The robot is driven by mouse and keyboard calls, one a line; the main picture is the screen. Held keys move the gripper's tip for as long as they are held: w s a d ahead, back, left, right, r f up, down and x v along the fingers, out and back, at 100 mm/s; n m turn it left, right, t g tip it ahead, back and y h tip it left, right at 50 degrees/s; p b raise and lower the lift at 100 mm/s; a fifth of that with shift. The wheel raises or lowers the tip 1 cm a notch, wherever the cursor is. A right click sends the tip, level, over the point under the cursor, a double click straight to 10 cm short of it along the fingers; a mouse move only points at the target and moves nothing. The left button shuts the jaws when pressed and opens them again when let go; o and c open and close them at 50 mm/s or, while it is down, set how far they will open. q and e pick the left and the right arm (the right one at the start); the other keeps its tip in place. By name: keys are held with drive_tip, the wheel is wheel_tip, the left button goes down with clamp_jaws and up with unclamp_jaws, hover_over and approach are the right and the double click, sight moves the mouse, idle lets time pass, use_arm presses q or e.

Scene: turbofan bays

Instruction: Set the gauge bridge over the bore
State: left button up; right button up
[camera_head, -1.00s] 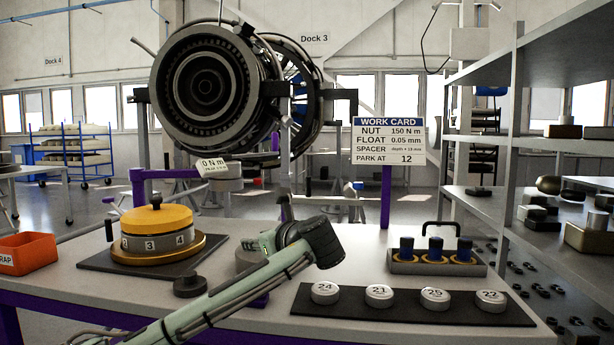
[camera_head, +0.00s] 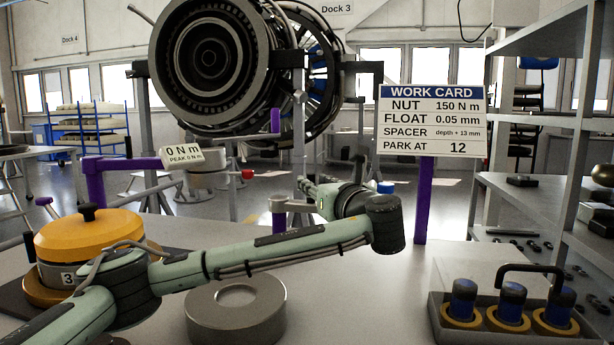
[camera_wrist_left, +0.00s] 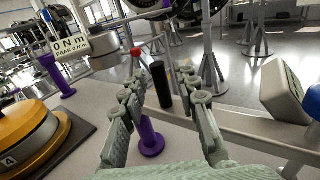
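A grey round block (camera_head: 235,325) with a round recess in its top stands on the bench, in the lower middle of the head view. A yellow-capped drum (camera_head: 90,240) with number tags stands to its left, partly behind my left arm. I cannot pick out the gauge bridge with certainty. My left gripper (camera_wrist_left: 165,105) has its fingers spread, with nothing clamped between them. A purple spool-shaped piece (camera_wrist_left: 150,140) and a black upright cylinder (camera_wrist_left: 162,85) show through the gap, apparently beyond the fingers. In the head view, my left wrist hides much of the gripper. My right gripper is out of view.
A caddy (camera_head: 440,325) with several blue-topped pieces sits at the right. The work card (camera_head: 432,120) stands on a purple post. A torque readout (camera_head: 183,155) hangs on a purple arm at the left. Shelves (camera_head: 545,170) stand at the right. Bench between block and caddy is clear.

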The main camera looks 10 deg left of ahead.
use_arm(q)
drive_tip(key=x, duration=0.6)
drive_tip(key=shift+a, duration=0.15)
clamp_jaws()
